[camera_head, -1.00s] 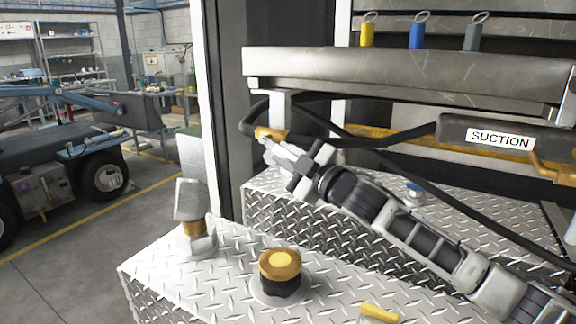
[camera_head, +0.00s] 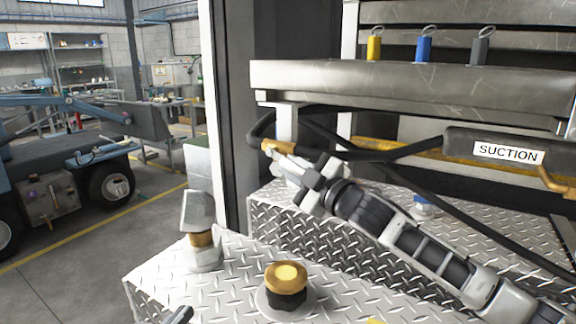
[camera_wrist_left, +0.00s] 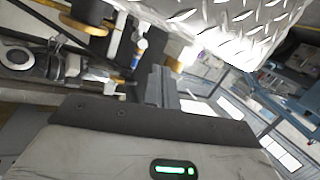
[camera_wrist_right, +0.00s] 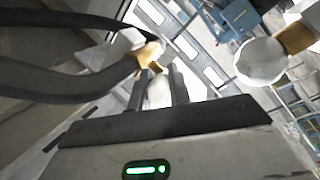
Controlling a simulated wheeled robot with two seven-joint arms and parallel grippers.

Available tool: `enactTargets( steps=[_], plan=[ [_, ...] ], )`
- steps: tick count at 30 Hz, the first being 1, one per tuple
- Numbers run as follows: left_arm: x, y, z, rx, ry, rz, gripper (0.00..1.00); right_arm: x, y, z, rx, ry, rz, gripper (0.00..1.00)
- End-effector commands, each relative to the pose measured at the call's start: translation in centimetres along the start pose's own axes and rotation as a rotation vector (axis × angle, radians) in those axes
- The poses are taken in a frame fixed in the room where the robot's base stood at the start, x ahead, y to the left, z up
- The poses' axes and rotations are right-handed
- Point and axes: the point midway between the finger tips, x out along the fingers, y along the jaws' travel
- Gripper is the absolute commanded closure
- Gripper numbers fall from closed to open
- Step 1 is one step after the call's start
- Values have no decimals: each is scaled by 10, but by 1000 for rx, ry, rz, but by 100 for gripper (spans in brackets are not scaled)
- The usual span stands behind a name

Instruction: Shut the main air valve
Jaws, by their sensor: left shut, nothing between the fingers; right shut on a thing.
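No part is labelled as the main air valve, so I cannot tell which fitting it is. A pale post with a brass collar (camera_head: 201,240) stands on the left corner of the diamond-plate top; it also shows in the right wrist view (camera_wrist_right: 294,38). A yellow part (camera_head: 375,321) is cut off at the bottom edge. My right gripper (camera_head: 285,165) is shut on a pale piece beside the brass hose fitting (camera_head: 278,147), which also shows in the right wrist view (camera_wrist_right: 148,54). My left gripper (camera_wrist_left: 165,88) is shut and empty; its dark tip shows at the lower left of the head view (camera_head: 178,315).
A brass-topped knob (camera_head: 286,275) stands on the near plate. A metal beam (camera_head: 400,85) spans above, with yellow, blue and grey tags. Open floor (camera_head: 80,280) lies left.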

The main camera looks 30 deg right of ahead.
Motion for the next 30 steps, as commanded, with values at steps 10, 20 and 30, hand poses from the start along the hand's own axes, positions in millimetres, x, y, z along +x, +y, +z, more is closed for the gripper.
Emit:
enactTargets(
  steps=[10, 20, 30],
  plan=[
    [51, 85, -129, 267, 55, 212, 100, 0, -1, 0, 0, 0, -1, 100],
    [62, 142, -202, 546, 33, 263, 100, 0, -1, 0, 0, 0, -2, 100],
    [71, 157, -219, 631, 18, 253, 100, 0, -1, 0, 0, 0, -2, 100]
  ],
)
